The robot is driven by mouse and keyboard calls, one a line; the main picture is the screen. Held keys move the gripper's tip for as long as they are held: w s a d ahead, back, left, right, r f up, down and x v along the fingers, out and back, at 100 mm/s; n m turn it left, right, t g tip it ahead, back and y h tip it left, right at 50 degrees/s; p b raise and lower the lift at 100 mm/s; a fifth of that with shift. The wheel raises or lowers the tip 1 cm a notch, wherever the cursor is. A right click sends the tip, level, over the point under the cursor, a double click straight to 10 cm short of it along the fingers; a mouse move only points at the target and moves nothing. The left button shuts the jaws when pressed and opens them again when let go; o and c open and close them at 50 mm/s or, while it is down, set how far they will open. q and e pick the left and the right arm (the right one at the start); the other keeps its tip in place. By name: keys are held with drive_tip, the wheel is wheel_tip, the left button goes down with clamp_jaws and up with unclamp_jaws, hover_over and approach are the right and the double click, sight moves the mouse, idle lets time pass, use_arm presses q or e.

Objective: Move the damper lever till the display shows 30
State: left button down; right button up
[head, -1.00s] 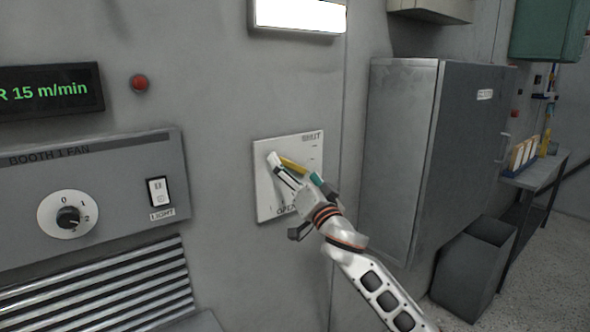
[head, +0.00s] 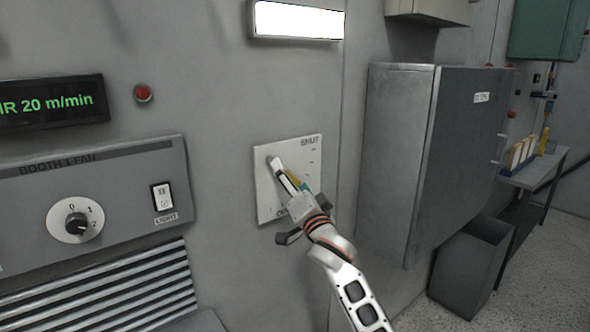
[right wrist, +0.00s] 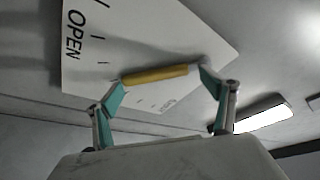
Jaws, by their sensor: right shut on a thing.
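The damper plate (head: 263,205) is a white panel on the wall, marked SHUT at its top right and OPEN low down. The damper lever (right wrist: 155,76) has a yellow bar, which lies between the fingertips of my right gripper (head: 298,187) in the right wrist view. In the head view the gripper covers much of the lever, and a little yellow (head: 293,176) shows. My right gripper is shut on the lever in front of the plate. The display (head: 52,103) at the left reads 20 m/min in green, its left end cut off. My left gripper is out of view.
The booth fan panel (head: 120,180) with a knob (head: 75,222) and a light switch (head: 162,197) is left of the plate. A red button (head: 143,93) sits above it. A grey cabinet (head: 400,150) and bin (head: 470,270) stand to the right.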

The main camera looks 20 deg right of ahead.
drive_tip(key=shift+o, duration=0.2)
drive_tip(key=shift+a+r+m+p, duration=0.25)
drive_tip(key=shift+m+p, duration=0.3)
drive_tip(key=shift+m, duration=0.25)
drive_tip(key=shift+s+f, duration=0.1)
drive_tip(key=shift+c, duration=0.2)
drive_tip(key=o, duration=1.6)
drive_tip(key=v, duration=1.1)
drive_tip(key=shift+s+a+f, duration=0.15)
drive_tip(key=shift+s+a, duration=0.1)
drive_tip(key=shift+s, duration=0.05)
drive_tip(key=s+f+n+g, duration=0.2)
drive_tip(key=f, duration=0.6)
drive_tip(key=s+f+n+g, duration=0.1)
drive_tip(key=s+f+n, duration=0.15)
drive_tip(key=f, duration=0.45)
drive_tip(key=s+f+n+g, duration=0.2)
drive_tip(key=s+f+n, duration=0.1)
drive_tip(key=s+f, duration=0.5)
drive_tip(key=s+f+n+g+y, duration=0.1)
drive_tip(key=s+f+n+g, duration=0.2)
drive_tip(key=s+f, duration=0.6)
drive_tip(key=s+a+f+n+g, duration=0.1)
drive_tip(key=s+f+n, duration=0.3)
drive_tip(key=s+f, duration=0.5)
wheel_tip(320, 180, down, 3)
drive_tip(key=shift+s+r+g+y, duration=0.15)
drive_tip(key=shift+g+y, duration=0.15)
drive_tip(key=shift+g, duration=0.4)
